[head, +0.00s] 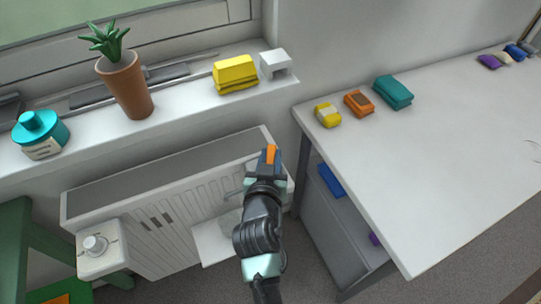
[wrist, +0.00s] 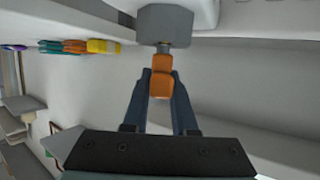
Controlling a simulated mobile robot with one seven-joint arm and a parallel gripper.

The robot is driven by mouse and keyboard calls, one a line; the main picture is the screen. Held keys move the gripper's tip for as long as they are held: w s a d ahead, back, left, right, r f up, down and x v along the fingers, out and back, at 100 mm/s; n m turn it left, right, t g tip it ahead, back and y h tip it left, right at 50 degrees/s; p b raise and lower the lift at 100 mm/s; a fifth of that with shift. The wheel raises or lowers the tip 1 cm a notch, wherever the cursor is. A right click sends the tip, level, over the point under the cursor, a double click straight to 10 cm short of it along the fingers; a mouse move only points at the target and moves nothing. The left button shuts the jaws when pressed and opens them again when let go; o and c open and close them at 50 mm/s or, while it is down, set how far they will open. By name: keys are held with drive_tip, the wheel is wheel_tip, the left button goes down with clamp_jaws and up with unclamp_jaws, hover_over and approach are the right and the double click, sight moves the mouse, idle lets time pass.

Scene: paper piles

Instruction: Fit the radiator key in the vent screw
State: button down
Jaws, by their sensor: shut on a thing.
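My gripper (wrist: 162,76) is shut on the orange radiator key (wrist: 161,84), which sits between its two dark blue fingers. Beyond the key in the wrist view, a short metal vent screw (wrist: 163,47) sticks out of a grey block (wrist: 165,24). The key's far end meets the screw's tip in the picture; I cannot tell whether it is around the screw or only in front of it. In the head view, my gripper (head: 268,157) and the orange key (head: 270,152) are at the right end of the white radiator (head: 165,170). The screw is hidden there.
A thermostat knob (head: 95,244) is at the radiator's left end. The window sill above holds a potted plant (head: 125,82), a teal jar (head: 40,134) and a yellow stack (head: 235,74). A white desk (head: 420,150) with several small packs stands close on the right.

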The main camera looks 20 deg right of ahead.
idle(0.4)
drive_tip(key=shift+c, duration=0.2)
unclamp_jaws()
idle(0.4)
drive_tip(key=p+v, duration=0.2)
drive_tip(key=v, duration=0.8)
idle(0.4)
drive_tip(key=shift+r+p, duration=0.1)
drive_tip(key=shift+p, duration=0.25)
idle(0.6)
